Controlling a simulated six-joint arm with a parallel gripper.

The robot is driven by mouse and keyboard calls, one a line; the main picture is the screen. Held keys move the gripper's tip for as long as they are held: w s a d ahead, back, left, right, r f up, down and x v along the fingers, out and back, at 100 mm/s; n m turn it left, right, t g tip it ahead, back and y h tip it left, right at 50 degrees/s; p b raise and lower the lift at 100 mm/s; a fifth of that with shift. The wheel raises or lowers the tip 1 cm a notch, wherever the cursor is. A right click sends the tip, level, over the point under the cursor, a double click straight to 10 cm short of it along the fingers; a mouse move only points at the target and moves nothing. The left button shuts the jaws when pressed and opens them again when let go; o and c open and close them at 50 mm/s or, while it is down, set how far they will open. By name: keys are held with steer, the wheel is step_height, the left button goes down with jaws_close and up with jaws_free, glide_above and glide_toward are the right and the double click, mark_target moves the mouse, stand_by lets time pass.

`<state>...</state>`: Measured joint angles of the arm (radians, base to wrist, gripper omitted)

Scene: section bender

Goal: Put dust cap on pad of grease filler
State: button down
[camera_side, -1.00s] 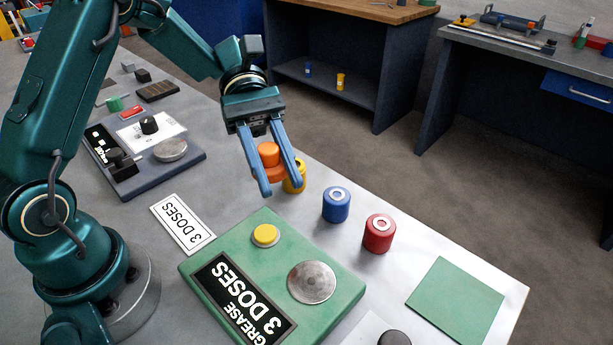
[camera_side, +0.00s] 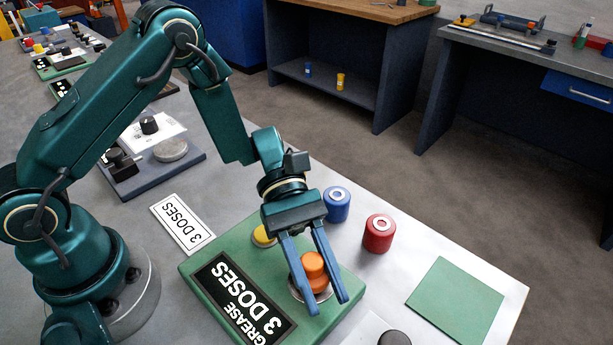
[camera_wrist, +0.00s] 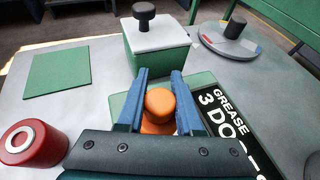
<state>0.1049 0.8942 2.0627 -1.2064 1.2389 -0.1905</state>
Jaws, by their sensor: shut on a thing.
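The orange dust cap (camera_side: 314,266), with a narrower knob on a wider base, is upright between the blue fingers of my gripper (camera_side: 328,305). My gripper is shut on it; the wrist view also shows the cap (camera_wrist: 158,104) between the fingers. The cap is over the round silver pad (camera_side: 296,295) of the green grease filler (camera_side: 212,262). Only an edge of the pad shows. I cannot tell whether the cap touches it. The filler's yellow button (camera_side: 263,237) is partly hidden by my gripper.
A blue can (camera_side: 337,205) and a red can (camera_side: 379,234) stand behind the filler. A green square (camera_side: 455,292) lies at the right. A "3 DOSES" card (camera_side: 183,223) lies left of the filler. A green box with a black knob (camera_wrist: 160,50) stands beyond the fingers.

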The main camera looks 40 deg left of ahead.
steer(key=shift+f, duration=0.35)
steer(key=shift+f, duration=0.1)
steer(key=c, duration=0.6)
jaws_free()
steer(key=shift+o, duration=0.2)
